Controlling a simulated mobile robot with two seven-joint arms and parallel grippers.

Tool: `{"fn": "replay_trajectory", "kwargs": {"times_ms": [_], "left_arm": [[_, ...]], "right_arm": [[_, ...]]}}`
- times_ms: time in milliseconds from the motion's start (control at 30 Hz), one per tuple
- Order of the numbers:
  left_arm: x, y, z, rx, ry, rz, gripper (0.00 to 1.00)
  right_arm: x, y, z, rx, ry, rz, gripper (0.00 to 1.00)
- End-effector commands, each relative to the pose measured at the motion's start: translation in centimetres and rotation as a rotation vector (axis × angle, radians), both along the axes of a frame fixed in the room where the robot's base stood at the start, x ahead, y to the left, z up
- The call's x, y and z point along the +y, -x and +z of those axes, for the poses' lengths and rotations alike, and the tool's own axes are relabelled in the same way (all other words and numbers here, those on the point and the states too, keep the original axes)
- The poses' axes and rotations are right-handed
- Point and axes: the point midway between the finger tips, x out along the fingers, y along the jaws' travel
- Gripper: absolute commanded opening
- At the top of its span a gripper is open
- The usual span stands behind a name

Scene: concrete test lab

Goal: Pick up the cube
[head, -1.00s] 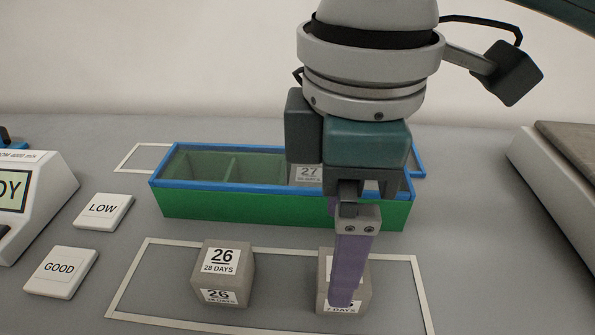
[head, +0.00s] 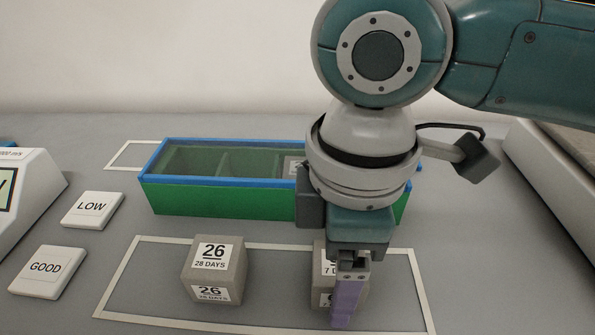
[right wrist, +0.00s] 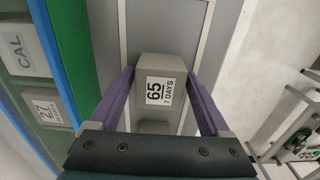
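Two grey concrete cubes stand inside a pale outlined rectangle. The left cube (head: 213,272) is labelled "26, 28 DAYS". The right cube (head: 322,282) is labelled "7 DAYS" and is mostly hidden behind my right gripper (head: 345,318), which points down over it. In the right wrist view this cube (right wrist: 160,92) reads "65, 7 DAYS". There the purple fingers of my right gripper (right wrist: 160,75) are spread on either side of it, with gaps visible. The gripper is open and holds nothing. My left gripper is not in view.
A green crate with a blue rim (head: 215,202) stands behind the cubes, with empty compartments at its left. Plates marked LOW (head: 92,210) and GOOD (head: 47,272) lie at the left, near a white display device (head: 32,200). A grey-topped block (head: 560,190) stands at the right.

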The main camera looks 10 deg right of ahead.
Motion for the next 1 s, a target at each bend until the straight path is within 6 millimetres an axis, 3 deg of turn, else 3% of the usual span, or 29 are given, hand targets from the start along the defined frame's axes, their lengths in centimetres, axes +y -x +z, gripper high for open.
{"fn": "replay_trajectory", "kwargs": {"times_ms": [67, 700, 1000], "left_arm": [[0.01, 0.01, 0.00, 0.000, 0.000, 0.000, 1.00], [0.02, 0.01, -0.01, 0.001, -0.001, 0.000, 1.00], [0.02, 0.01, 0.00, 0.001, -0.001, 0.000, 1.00]], "right_arm": [[0.01, 0.00, 0.02, 0.000, 0.000, 0.000, 0.70], [0.01, -0.01, 0.04, 0.000, 0.000, 0.000, 0.00], [0.03, -0.05, 0.10, -0.001, -0.001, 0.000, 0.00]]}}
